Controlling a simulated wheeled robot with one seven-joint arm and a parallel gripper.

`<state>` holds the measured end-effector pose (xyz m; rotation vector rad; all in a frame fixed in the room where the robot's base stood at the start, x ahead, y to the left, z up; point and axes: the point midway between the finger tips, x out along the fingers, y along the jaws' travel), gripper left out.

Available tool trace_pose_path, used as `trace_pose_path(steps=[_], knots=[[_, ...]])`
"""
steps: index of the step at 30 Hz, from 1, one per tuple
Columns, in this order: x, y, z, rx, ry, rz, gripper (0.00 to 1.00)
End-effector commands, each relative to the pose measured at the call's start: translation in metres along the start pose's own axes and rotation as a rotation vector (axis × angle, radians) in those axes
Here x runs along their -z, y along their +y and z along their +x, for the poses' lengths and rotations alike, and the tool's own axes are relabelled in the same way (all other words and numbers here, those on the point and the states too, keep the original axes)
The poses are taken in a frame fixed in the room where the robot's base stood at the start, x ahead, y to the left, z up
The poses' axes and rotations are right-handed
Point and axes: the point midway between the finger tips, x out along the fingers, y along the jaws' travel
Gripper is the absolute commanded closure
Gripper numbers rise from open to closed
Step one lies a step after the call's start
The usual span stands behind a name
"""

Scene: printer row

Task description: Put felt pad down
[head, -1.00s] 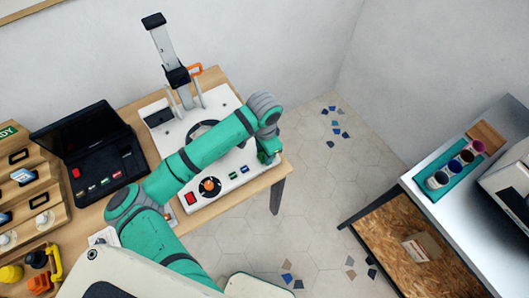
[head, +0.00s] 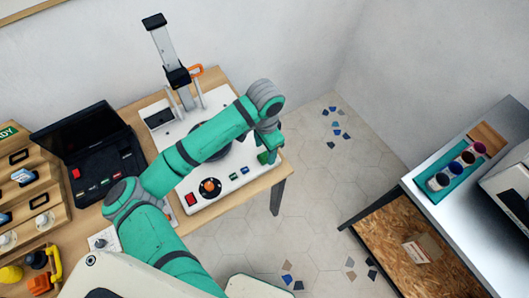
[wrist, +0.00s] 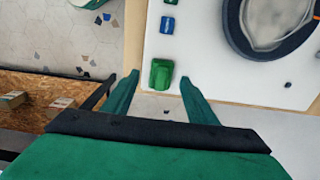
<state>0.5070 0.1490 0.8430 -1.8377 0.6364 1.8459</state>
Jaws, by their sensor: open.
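My gripper (head: 268,152) is open over the front right corner of the white machine base (head: 232,178). In the wrist view its fingers (wrist: 159,77) stand apart on either side of a small green block (wrist: 160,73) on the base, with nothing clearly gripped. A round grey-beige piece (wrist: 265,22) lies inside a dark ring (wrist: 240,32) on the base, away from the fingers. It may be the felt pad, but I cannot tell for certain. In the head view my arm partly hides the ring.
An open black case (head: 97,160) stands to the left, beside a wooden rack (head: 38,190). A separate bench (head: 450,215) at right holds cups on a teal tray (head: 438,192). Floor between is clear.

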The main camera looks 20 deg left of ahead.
Motion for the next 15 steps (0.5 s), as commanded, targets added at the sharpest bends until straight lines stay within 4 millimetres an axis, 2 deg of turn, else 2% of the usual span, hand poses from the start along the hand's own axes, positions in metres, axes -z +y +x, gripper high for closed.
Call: trace_pose_path(steps=[6, 9, 15], knots=[[0.000, -0.001, -0.046, 0.005, 0.002, 0.002, 0.48], [0.000, -0.001, -0.062, 0.005, 0.001, 0.003, 0.48], [0.000, -0.001, -0.080, 0.004, 0.001, 0.001, 0.48]])
